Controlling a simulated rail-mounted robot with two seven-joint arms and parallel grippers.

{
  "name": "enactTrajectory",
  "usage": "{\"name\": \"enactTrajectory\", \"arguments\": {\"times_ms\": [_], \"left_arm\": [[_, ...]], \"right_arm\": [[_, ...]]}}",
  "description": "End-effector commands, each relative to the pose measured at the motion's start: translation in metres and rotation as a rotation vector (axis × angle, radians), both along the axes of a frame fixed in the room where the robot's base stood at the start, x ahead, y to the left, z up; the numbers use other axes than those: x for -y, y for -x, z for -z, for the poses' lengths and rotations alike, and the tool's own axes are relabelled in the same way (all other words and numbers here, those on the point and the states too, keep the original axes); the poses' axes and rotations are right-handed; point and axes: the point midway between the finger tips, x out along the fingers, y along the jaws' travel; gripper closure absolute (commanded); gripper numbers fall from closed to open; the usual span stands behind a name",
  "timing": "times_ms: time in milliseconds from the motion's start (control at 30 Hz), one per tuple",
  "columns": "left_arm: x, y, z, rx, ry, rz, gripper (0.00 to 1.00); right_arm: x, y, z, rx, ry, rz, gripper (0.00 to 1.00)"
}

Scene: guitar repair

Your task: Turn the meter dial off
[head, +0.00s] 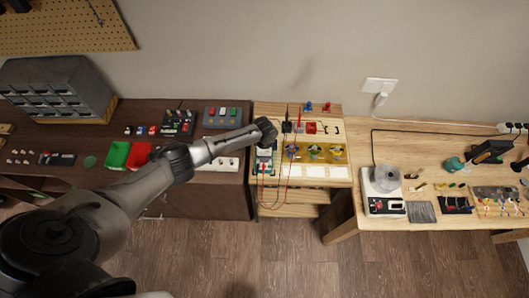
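The meter (265,165) appears to be the small dark-and-light unit at the left end of the middle wooden bench, with red leads hanging below it. Its dial is too small and too covered by my arm to read. My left arm reaches in from the left, and its wrist end is directly above the meter. My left gripper (265,147) points down there; its fingers are not clear, and I cannot tell whether they touch the dial. My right gripper is not in view.
Red and black probes (299,125) stand behind the meter, and yellow parts (314,152) sit to its right. Red and green bins (117,154) are on the dark bench. A soldering station (383,190) is on the right bench. Wires loop over the middle bench's front.

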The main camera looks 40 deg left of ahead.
Motion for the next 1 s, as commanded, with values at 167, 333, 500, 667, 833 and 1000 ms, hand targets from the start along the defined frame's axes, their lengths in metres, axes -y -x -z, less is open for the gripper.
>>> {"name": "enactTrajectory", "arguments": {"times_ms": [167, 333, 500, 667, 833, 1000], "left_arm": [[0.0001, 0.0001, 0.0002, 0.000, 0.000, 0.008, 0.76], [0.0001, 0.0001, 0.0002, 0.000, 0.000, 0.007, 0.76], [0.0001, 0.0001, 0.0002, 0.000, 0.000, 0.007, 0.46], [0.0000, 0.0000, 0.0001, 0.000, 0.000, 0.007, 0.31], [0.0001, 0.0003, 0.0003, 0.000, 0.000, 0.007, 0.27], [0.0004, 0.0005, 0.0002, -0.001, 0.001, 0.007, 0.27]], "right_arm": [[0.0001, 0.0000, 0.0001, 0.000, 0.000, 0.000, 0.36], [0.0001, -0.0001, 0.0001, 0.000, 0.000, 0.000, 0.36], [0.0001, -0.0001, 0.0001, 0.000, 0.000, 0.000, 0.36], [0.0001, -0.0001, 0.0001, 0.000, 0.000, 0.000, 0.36], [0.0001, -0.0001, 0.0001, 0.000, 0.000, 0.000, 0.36], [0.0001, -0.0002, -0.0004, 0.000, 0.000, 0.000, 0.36]]}}
